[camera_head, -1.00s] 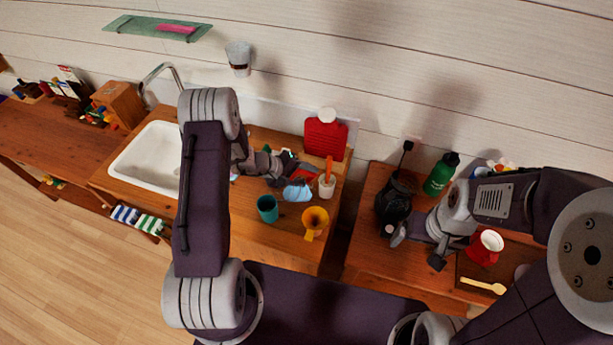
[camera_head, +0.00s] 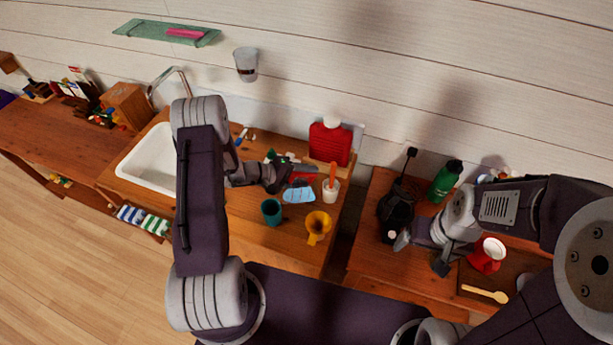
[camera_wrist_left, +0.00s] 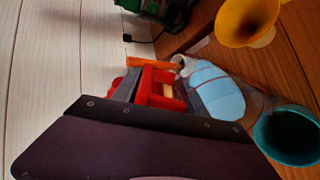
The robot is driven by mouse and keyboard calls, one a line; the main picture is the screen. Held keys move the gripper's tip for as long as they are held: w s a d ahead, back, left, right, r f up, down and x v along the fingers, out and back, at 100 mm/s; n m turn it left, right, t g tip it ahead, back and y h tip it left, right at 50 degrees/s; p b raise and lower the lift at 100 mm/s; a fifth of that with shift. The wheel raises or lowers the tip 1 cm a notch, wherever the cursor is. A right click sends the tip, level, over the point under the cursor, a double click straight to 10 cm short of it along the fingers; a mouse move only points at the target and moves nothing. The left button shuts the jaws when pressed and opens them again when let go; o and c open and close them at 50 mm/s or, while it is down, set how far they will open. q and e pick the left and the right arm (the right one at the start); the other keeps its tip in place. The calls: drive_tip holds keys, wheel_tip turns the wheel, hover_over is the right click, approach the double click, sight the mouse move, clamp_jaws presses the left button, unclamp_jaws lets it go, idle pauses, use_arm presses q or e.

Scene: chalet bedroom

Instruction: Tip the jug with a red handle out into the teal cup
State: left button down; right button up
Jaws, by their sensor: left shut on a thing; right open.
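My left gripper (camera_head: 300,172) is shut on the red handle of the jug, and the handle shows between the fingers in the left wrist view (camera_wrist_left: 160,88). The jug (camera_head: 299,195) has a clear body with light blue in it; the body also shows in the wrist view (camera_wrist_left: 217,92). I cannot tell how far it is tilted. The teal cup (camera_head: 271,212) stands upright on the wooden counter, just left of and nearer than the jug, its mouth open upward; it is at lower right in the wrist view (camera_wrist_left: 288,135). My right gripper (camera_head: 421,254) is open and empty over the right-hand table.
A yellow cup (camera_head: 318,224) stands close to the jug. A white pot (camera_head: 331,190) with an orange tool stands right of it, and a red canister (camera_head: 330,144) behind. The sink (camera_head: 150,160) is left. A red mug (camera_head: 487,256) and green bottle (camera_head: 445,181) stand right.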

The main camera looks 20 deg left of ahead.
use_arm(q)
drive_tip(key=shift+s+a+r+h, duration=0.1)
drive_tip(key=shift+a+r+h, duration=0.1)
drive_tip(key=shift+r+h, duration=0.15)
drive_tip(key=shift+s+a+r+t+h+b, duration=0.4)
drive_tip(key=shift+a+r+t+h+b, duration=0.25)
drive_tip(key=shift+b, duration=0.75)
drive_tip(key=shift+s+a+r+t+h+b, duration=0.3)
drive_tip(key=shift+a+r+t+h+b, duration=0.15)
drive_tip(key=shift+b, duration=0.35)
drive_tip(key=shift+s+a+r+t+h+b, duration=0.3)
drive_tip(key=shift+r+b, duration=0.2)
drive_tip(key=shift+b, duration=0.25)
drive_tip(key=s+a+r+t+h+b, duration=0.2)
drive_tip(key=s+a+t+h+b, duration=0.1)
drive_tip(key=b, duration=0.6)
drive_tip(key=shift+s+a+r+h+b, duration=0.4)
drive_tip(key=shift+s+a+h, duration=0.15)
drive_tip(key=shift+a+h, duration=0.45)
drive_tip(key=shift+s+a, duration=0.1)
drive_tip(key=shift+a, duration=0.15)
drive_tip(key=shift+r, duration=0.15)
